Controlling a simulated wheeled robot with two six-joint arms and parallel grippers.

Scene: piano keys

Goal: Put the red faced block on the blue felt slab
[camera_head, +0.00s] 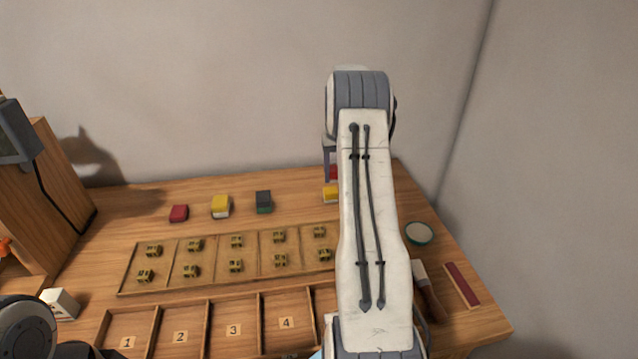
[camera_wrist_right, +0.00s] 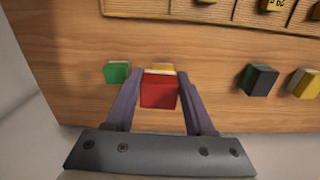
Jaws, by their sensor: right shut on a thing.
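The red faced block (camera_wrist_right: 159,92) is between the fingers of my right gripper (camera_wrist_right: 160,96) in the right wrist view, and the gripper is shut on it. In the head view a bit of its red (camera_head: 333,172) shows by the finger, beyond a yellow block (camera_head: 330,194); my arm hides the rest. In the wrist view a yellow block (camera_wrist_right: 162,67) shows just past the red one. Whether they touch is unclear. I cannot make out the blue felt slab for certain; only a small pale blue patch shows at the bottom edge of the head view. My left gripper is out of view.
A red block (camera_head: 179,213), a yellow block (camera_head: 220,206) and a dark block (camera_head: 263,201) stand in a row. A green block (camera_wrist_right: 117,72) is near the right gripper. Numbered compartments (camera_head: 207,325), a round dish (camera_head: 419,233) and a dark red strip (camera_head: 462,284) are nearer.

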